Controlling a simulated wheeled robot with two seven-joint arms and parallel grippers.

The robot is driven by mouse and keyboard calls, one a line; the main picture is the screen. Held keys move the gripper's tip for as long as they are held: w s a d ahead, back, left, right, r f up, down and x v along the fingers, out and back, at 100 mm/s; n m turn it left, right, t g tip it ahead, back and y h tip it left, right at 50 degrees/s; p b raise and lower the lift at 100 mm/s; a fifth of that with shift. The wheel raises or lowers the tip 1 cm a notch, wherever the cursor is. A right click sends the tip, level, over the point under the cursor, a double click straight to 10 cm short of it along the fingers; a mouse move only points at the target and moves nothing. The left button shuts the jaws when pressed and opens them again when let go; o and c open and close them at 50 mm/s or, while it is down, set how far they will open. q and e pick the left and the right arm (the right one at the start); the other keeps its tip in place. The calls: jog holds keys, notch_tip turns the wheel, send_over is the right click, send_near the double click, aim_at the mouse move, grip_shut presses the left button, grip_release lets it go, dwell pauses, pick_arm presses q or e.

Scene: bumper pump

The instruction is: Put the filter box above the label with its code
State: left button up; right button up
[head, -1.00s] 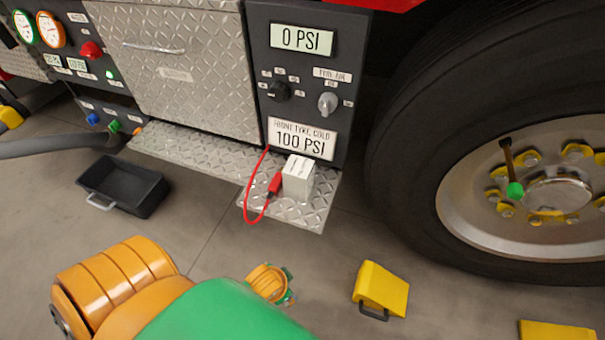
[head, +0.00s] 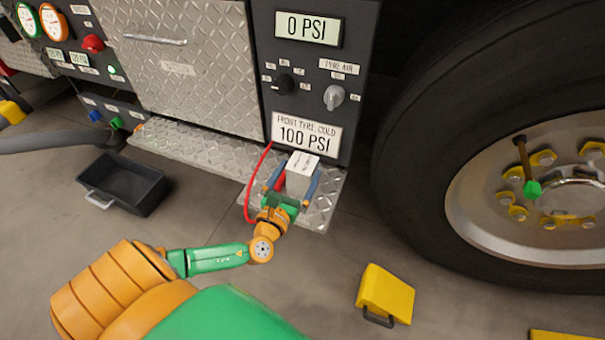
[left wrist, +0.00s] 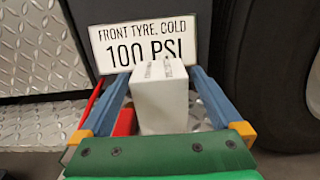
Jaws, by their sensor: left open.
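The white filter box (head: 301,172) stands on the diamond-plate step below the "FRONT TYRE, COLD 100 PSI" label (head: 306,133). It has small unreadable print on its top. In the left wrist view the box (left wrist: 159,98) shows between the two blue fingers. My left gripper (head: 297,181) is open, with one finger on each side of the box and a gap visible on both sides. A red connector on a red hose (head: 250,190) lies beside the box, near the left finger; it also shows in the left wrist view (left wrist: 125,121). My right gripper is not in view.
A dark control panel (head: 318,62) with knobs rises behind the step (head: 200,149). A large tyre (head: 425,150) stands close on the right. A black tray (head: 122,183) and a yellow chock (head: 386,293) lie on the floor. The floor between them is mostly clear.

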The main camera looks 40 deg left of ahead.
aim_at(307, 155)
pick_arm(q)
jog(key=b+x, duration=0.1)
jog(key=x, duration=0.5)
jog(key=shift+w+a+f+b, duration=0.1)
jog(key=shift+w+a+b, duration=0.1)
jog(key=shift+w+b, duration=0.1)
jog(key=shift+s, duration=0.1)
grip_shut()
